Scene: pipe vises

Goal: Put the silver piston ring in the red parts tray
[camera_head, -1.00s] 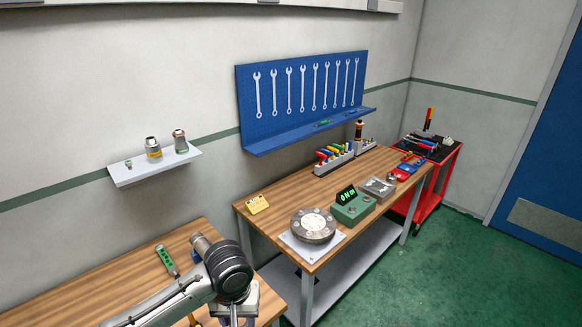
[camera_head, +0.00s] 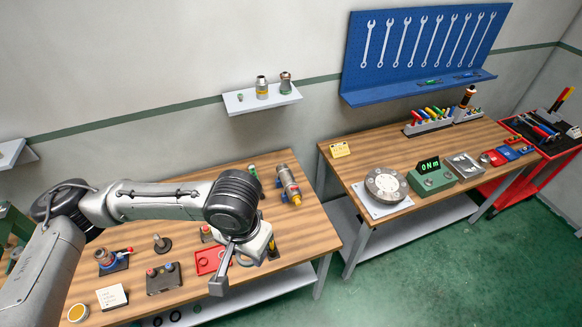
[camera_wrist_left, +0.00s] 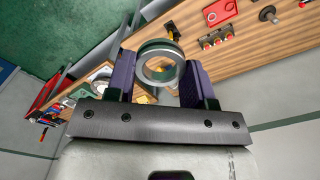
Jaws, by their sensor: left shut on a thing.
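My left gripper (camera_head: 240,262) is above the front right part of the left wooden bench. In the left wrist view its fingers (camera_wrist_left: 160,82) are shut on the silver piston ring (camera_wrist_left: 143,76), a round metal band with an open middle. The ring cannot be made out clearly in the head view. The red parts tray (camera_head: 203,266) lies on the bench just left of the gripper, partly behind it. The tray also shows at the top of the left wrist view (camera_wrist_left: 231,11), apart from the ring. My right gripper is not in view.
Near the tray are a dark block with knobs (camera_head: 163,281), a small post on a round base (camera_head: 161,244) and a white card (camera_head: 112,297). A metal cylinder (camera_head: 289,182) lies farther back. The right bench (camera_head: 340,165) stands across a gap.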

